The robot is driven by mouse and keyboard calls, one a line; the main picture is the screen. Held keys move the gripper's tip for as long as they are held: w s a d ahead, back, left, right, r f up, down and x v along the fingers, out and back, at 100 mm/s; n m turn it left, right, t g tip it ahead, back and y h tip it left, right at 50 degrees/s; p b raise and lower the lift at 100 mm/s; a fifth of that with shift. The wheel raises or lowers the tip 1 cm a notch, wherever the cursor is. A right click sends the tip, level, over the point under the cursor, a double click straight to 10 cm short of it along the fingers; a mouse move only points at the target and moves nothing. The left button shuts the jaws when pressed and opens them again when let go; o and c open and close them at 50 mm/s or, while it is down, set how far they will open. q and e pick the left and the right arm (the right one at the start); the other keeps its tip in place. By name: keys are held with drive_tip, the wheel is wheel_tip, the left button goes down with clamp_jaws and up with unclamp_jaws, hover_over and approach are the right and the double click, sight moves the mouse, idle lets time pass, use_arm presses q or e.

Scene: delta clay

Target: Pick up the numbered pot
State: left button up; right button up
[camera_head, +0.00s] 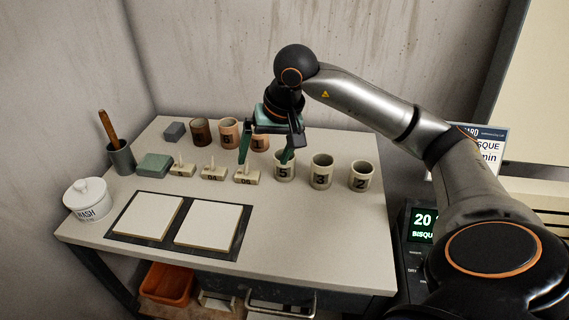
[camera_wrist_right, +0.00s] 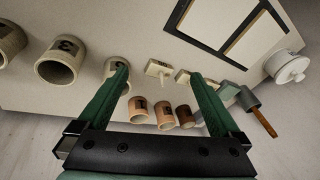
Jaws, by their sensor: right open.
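Several numbered pots stand on the table. Three cream pots form the right row: pot 5 (camera_head: 284,170), pot 3 (camera_head: 321,172) and pot 2 (camera_head: 363,176). Behind them to the left are the pinkish pot 1 (camera_head: 261,144), another pinkish numbered pot (camera_head: 229,135) and a dark brown pot (camera_head: 200,133). My right gripper (camera_head: 266,157) is open, its fingers spread above the table; one overlaps pot 5 in the head view. In the right wrist view nothing is between the fingers (camera_wrist_right: 160,74); pot 5 (camera_wrist_right: 117,66) is partly hidden behind one. My left gripper is not in view.
Small labelled stands (camera_head: 214,175) line the middle. Two white tiles (camera_head: 208,228) lie on a dark frame in front. A lidded wash jar (camera_head: 88,199), a tool cup (camera_head: 121,158) and green-grey blocks (camera_head: 154,165) are left. The front right tabletop is clear.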

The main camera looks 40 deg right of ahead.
drive_tip(key=d+r+h, duration=0.2)
drive_tip(key=d+h, duration=0.1)
drive_tip(key=d, duration=0.4)
drive_tip(key=b, duration=0.2)
hover_over(286, 173)
wheel_tip(286, 173, down, 5)
drive_tip(key=shift+d+f, duration=0.1)
drive_tip(key=shift+d, duration=0.05)
drive_tip(key=shift+x, duration=3.1)
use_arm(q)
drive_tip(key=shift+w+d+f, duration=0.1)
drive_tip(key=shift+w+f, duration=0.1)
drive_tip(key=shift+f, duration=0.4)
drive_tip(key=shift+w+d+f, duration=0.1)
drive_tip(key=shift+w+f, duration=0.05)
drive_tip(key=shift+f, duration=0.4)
use_arm(e)
drive_tip(key=shift+w, duration=0.15)
drive_tip(key=c, duration=1.5)
